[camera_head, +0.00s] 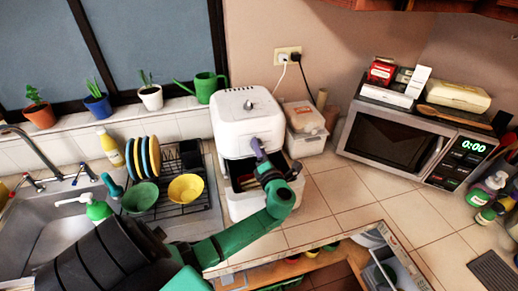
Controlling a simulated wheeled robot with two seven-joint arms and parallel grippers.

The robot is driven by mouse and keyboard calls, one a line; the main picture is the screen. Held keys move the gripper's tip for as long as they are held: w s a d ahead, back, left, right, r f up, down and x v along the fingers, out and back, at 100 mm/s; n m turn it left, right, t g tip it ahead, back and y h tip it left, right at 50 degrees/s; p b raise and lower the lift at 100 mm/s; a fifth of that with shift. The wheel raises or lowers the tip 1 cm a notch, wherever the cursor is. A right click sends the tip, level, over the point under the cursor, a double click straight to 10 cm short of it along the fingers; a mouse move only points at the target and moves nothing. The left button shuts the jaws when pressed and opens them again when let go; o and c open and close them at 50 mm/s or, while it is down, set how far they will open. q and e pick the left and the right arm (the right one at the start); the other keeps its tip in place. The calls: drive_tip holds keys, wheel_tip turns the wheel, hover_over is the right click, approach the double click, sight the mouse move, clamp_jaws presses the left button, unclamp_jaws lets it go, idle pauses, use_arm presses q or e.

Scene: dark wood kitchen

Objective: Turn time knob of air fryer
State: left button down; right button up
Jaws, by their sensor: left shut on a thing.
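The white air fryer (232,128) stands on the tiled counter by the wall, with a small grey piece on its top. Below its upper body a dark opening (240,168) shows above the white lower front. My green left arm comes in from the lower left. My right gripper is not in view.
A dish rack (190,205) with bowls and plates and a sink (50,240) are at left. The counter right of the fryer has free room.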

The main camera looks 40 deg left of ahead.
use_arm(q)
drive_tip(key=shift+f+m, duration=0.1)
drive_tip(key=shift+m, duration=1.3)
drive_tip(key=shift+c, duration=1.5)
unclamp_jaws()
drive_tip(key=shift+d, duration=0.1)
drive_tip(key=b+v, duration=0.3)
drive_tip(key=v, duration=1.1)
drive_tip(key=shift+b, duration=0.3)
drive_tip(key=shift+s+d, duration=0.2)
drive_tip(key=shift+d, duration=0.05)
